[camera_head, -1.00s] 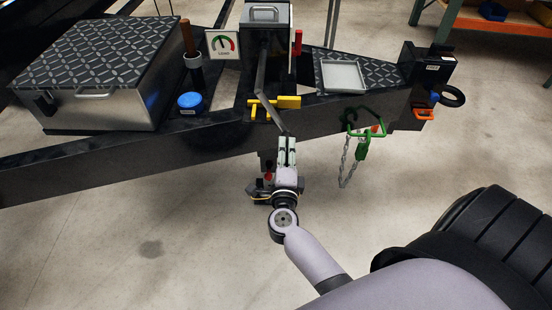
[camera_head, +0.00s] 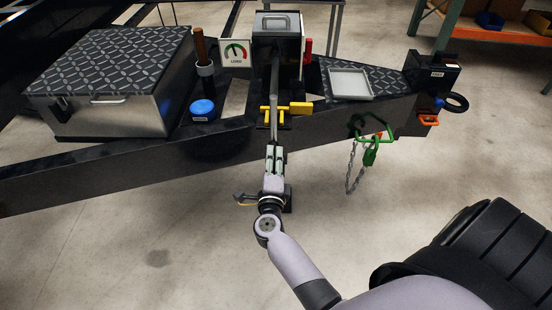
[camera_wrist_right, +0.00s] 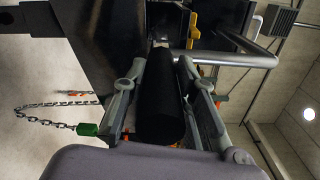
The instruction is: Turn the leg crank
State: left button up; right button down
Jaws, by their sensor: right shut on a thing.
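The leg crank's metal arm (camera_head: 275,95) hangs nearly straight down in front of the leg's box-shaped head in the head view. In the right wrist view, its black cylindrical handle (camera_wrist_right: 160,115) lies between my fingers, and a bent metal bar (camera_wrist_right: 235,58) shows beyond it. My right gripper (camera_head: 275,155) is shut on this handle, in front of the trailer beam; it also shows in the right wrist view (camera_wrist_right: 165,105). The handle is hidden by the fingers in the head view. My left gripper is not in view.
A green hook and lock with a chain (camera_head: 354,168) hang to the right. A load gauge (camera_head: 236,53), blue cap (camera_head: 202,109) and toolbox (camera_head: 110,120) are at left. The floor in front is clear.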

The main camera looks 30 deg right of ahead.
jog(key=shift+a, duration=0.2)
jog(key=c, duration=1.4)
grip_release()
jog(key=shift+w, duration=0.1)
jog(key=shift+c, duration=0.2)
jog(key=shift+o, duration=0.7)
jog(key=shift+d, duration=0.1)
jog(key=v, duration=0.7)
jog(key=shift+s+a, duration=0.2)
jog(key=shift+s, duration=0.1)
